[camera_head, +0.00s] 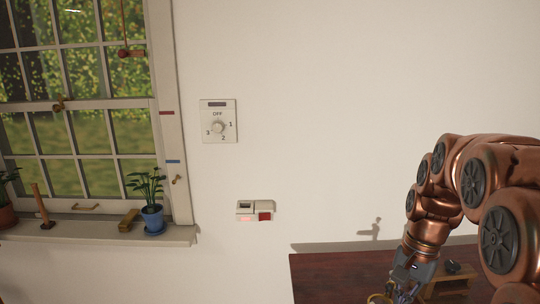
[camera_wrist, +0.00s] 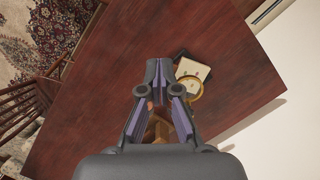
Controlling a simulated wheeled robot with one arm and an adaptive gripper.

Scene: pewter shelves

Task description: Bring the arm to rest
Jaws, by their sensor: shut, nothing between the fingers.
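My gripper (camera_head: 402,282) hangs at the end of my copper-coloured arm, low at the right in the head view, over a dark red wooden table. In the wrist view my gripper (camera_wrist: 170,72) points down at the table top, its fingers shut with nothing held. The arm is bent, and its lower end hides part of the table. The gap between the fingertips and the things on the table cannot be told exactly.
The dark red table (camera_head: 320,280) bears a gold-rimmed round dial (camera_wrist: 201,88), a dark box with a pale face (camera_wrist: 194,68) and a wooden piece (camera_wrist: 158,131). A wall dial (camera_head: 218,127), a switch box (camera_head: 246,207) and a window sill (camera_head: 105,236) with plants are left. The table's left part is bare.

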